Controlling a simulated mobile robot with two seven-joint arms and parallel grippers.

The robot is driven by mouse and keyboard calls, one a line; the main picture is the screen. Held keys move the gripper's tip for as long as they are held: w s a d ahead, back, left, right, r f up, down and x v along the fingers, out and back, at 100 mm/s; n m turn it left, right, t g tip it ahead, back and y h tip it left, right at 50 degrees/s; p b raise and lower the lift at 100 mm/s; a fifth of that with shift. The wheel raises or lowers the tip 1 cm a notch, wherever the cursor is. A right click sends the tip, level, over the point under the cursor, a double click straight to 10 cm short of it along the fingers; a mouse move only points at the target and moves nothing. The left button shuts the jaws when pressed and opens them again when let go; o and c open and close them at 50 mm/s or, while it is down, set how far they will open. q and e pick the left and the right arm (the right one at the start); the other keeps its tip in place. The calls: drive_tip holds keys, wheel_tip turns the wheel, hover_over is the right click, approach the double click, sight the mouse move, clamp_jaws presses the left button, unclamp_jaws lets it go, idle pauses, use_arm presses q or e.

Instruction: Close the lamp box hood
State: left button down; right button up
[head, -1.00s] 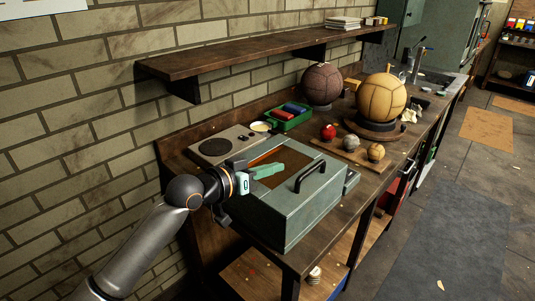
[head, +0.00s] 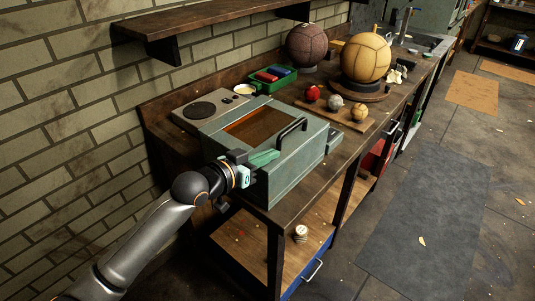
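The lamp box (head: 280,178) is a grey-green metal box on the near end of the workbench. Its top has a rectangular opening (head: 250,126) showing an orange-brown interior, so the hood is not fully over it. A dark bar handle (head: 291,137) stands on the top, right of the opening. My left gripper (head: 264,158), with green fingers, is at the near left side of the box, below the opening and left of the handle. I cannot tell whether it touches the box or whether its fingers are apart. My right gripper is not in view.
A grey panel with a round black disc (head: 200,109) lies behind the box. A green tray (head: 272,79), a board with small balls (head: 338,112) and two large balls (head: 366,58) stand farther along the bench. A wooden shelf (head: 210,20) hangs above.

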use_arm(q)
drive_tip(key=shift+f, duration=0.15)
drive_tip(key=shift+s+a, duration=0.3)
drive_tip(key=shift+s, duration=0.1)
drive_tip(key=v, duration=1.1)
drive_tip(key=shift+a+r+b, duration=0.25)
drive_tip(key=shift+r+b, duration=0.05)
drive_tip(key=shift+r, duration=0.05)
drive_tip(key=shift+s, duration=0.1)
